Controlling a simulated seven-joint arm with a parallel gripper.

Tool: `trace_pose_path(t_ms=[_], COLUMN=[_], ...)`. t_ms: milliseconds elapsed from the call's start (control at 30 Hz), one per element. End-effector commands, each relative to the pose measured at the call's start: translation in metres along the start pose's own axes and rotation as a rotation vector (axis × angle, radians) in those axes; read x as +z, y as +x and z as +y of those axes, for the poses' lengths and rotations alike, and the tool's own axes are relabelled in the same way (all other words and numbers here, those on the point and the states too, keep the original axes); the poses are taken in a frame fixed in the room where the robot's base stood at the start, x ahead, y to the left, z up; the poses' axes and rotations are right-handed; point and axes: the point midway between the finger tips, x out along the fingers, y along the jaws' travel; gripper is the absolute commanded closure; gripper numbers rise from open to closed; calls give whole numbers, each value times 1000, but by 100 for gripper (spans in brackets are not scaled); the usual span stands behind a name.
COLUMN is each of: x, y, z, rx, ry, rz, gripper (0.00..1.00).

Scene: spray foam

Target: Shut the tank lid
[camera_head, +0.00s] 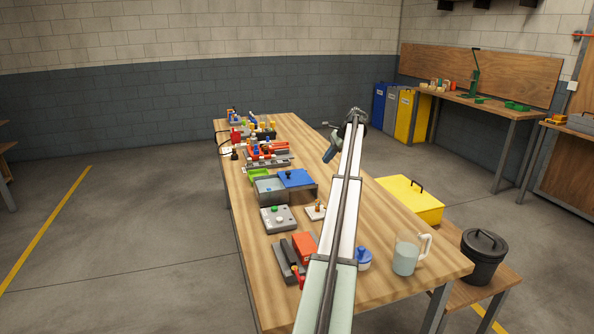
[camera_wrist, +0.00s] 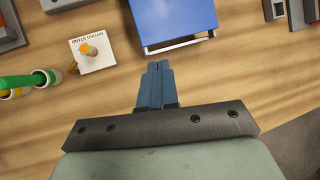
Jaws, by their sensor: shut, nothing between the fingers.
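The tank (camera_head: 270,191) is a grey box on the workbench, open at the top over its left part, with bluish liquid showing inside. Its blue lid (camera_head: 297,178) lies flat to the right, leaving that part uncovered. In the wrist view the lid (camera_wrist: 172,18) is at the top, with a pale bar handle (camera_wrist: 180,44) along its near edge. My gripper (camera_wrist: 158,66) is shut and empty, its fingertips pointing toward the handle with a small gap in the picture. In the head view my gripper (camera_head: 331,153) is beyond and right of the lid, above the bench.
A panel with buttons (camera_head: 279,219) and a small drying stand (camera_head: 316,211) stand nearer than the tank. A jug (camera_head: 405,258) stands at the near right. Red and grey fixtures (camera_head: 267,151) lie beyond the tank. The bench's right side is mostly clear.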

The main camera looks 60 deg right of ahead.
Motion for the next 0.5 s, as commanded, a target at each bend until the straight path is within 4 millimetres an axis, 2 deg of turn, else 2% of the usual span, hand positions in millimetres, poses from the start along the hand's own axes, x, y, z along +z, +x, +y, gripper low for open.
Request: trace_pose_path(t_ms=[33,200,500], x=[8,28,30], y=[-2,-4,-1], z=[-9,-13,-12], rx=[-12,-19,-1], ry=[59,256,426], rz=[-51,-158,-164], gripper=[100,100,100])
